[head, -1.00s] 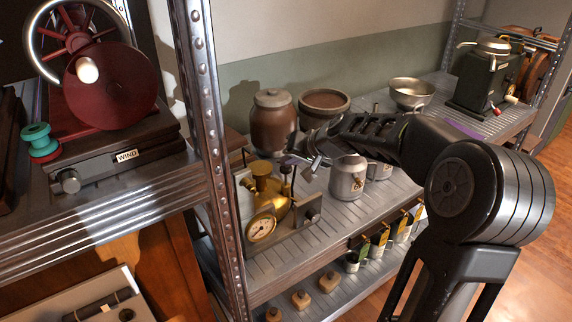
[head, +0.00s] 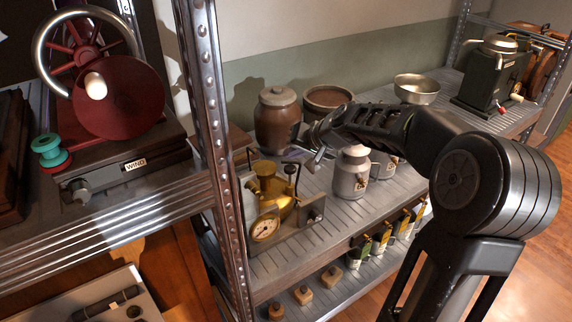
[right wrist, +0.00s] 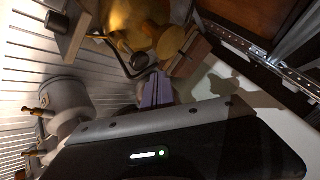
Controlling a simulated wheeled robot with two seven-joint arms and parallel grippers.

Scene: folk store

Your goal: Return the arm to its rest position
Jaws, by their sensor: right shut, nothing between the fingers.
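My right arm reaches in from the right over the metal shelf. Its gripper (head: 317,158) is shut and empty, in the air between the brass gauge device (head: 271,192) and the grey lidded canister (head: 351,172). In the right wrist view the shut fingers (right wrist: 156,90) show as a narrow purplish pair. The brass device (right wrist: 130,22) lies beyond them there, and I cannot tell how wide the gap is. My left gripper is in neither view.
A brown lidded jar (head: 277,120), a brown bowl (head: 327,99) and a metal bowl (head: 416,89) stand behind the gripper. A steel shelf post (head: 208,130) rises at left. The red-wheeled winder (head: 118,97) is beyond it. Small bottles (head: 382,238) sit on the lower shelf.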

